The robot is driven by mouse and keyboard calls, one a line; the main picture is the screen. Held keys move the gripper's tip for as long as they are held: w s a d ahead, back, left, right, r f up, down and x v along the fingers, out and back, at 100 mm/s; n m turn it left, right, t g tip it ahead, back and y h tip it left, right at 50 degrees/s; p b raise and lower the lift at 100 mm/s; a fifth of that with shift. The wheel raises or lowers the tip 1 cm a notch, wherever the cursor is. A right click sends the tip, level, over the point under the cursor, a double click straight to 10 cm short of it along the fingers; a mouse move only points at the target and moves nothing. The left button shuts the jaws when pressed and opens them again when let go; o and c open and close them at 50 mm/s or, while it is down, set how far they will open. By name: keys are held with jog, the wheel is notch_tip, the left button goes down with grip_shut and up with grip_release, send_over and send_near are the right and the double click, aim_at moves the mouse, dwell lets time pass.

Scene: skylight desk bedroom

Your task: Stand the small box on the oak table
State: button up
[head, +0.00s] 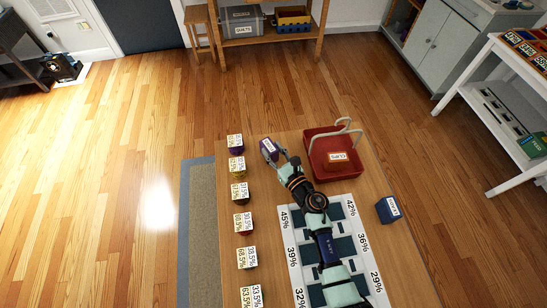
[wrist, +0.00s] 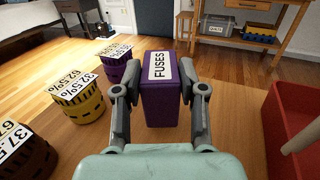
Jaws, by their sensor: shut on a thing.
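The small box is purple with a white FUSES label. It shows upright between my fingers in the wrist view (wrist: 160,98), and at the far part of the table in the head view (head: 268,150). My gripper (wrist: 162,92) is shut on its two sides; it also shows in the head view (head: 281,158). The oak table (head: 265,195) lies beneath the box. I cannot tell whether the box's bottom touches the tabletop or is slightly above it.
A red handled bin (head: 318,172) labelled CLIPS stands right of my gripper. A dark blue box (head: 388,209) is at the right edge. A white mat with dark squares (head: 289,240) lies under my arm.

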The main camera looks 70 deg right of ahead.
jog(key=shift+f, duration=0.75)
jog(key=shift+f, duration=0.15)
jog(key=o, duration=1.2)
jog(key=shift+c, duration=0.2)
jog(key=shift+r, duration=0.35)
jog(key=p+v, duration=0.1)
jog(key=v, duration=1.1)
jog(key=shift+f+p, duration=0.15)
jog(key=shift+p, duration=0.2)
